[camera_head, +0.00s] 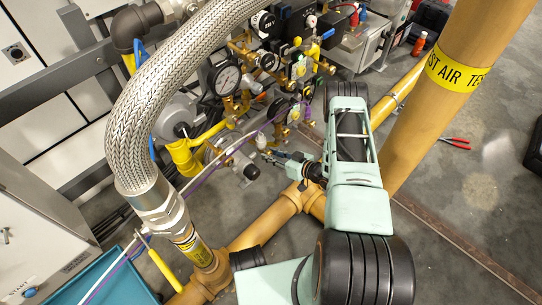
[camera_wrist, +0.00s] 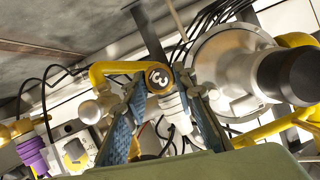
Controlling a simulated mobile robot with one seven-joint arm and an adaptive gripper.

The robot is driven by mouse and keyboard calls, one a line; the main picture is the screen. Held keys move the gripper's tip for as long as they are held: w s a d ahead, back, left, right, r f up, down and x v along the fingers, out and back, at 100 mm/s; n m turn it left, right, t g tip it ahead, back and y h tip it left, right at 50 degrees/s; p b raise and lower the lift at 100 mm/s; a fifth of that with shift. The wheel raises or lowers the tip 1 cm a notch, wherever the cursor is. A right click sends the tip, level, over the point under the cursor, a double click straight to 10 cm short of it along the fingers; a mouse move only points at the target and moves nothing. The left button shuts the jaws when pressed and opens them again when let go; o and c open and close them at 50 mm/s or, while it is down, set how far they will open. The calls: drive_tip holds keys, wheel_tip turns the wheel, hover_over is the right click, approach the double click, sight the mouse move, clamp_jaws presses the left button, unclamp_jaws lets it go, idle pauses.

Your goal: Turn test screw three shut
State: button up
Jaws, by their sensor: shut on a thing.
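In the head view my gripper (camera_head: 272,157) reaches left into the pipework. The screw is too small and covered to make out there.
In the wrist view, a large grey round housing (camera_wrist: 235,65) is close on the right, and a purple-capped fitting (camera_wrist: 32,153) is at lower left. In the head view, a braided hose (camera_head: 140,110), a pressure gauge (camera_head: 226,78) and a yellow pipe (camera_head: 265,235) surround my arm.

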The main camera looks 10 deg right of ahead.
drive_tip(key=m+y, duration=0.1)
drive_tip(key=m, duration=0.1)
drive_tip(key=m+g+y, duration=0.1)
drive_tip(key=m+y, duration=0.1)
drive_tip(key=shift+w+d+m, duration=0.15)
drive_tip(key=shift+w+m, duration=0.05)
drive_tip(key=shift+m, duration=0.2)
idle(0.6)
drive_tip(key=o, duration=1.2)
drive_tip(key=shift+f, duration=0.1)
drive_tip(key=shift+c, duration=0.2)
wheel_tip(320, 180, up, 10)
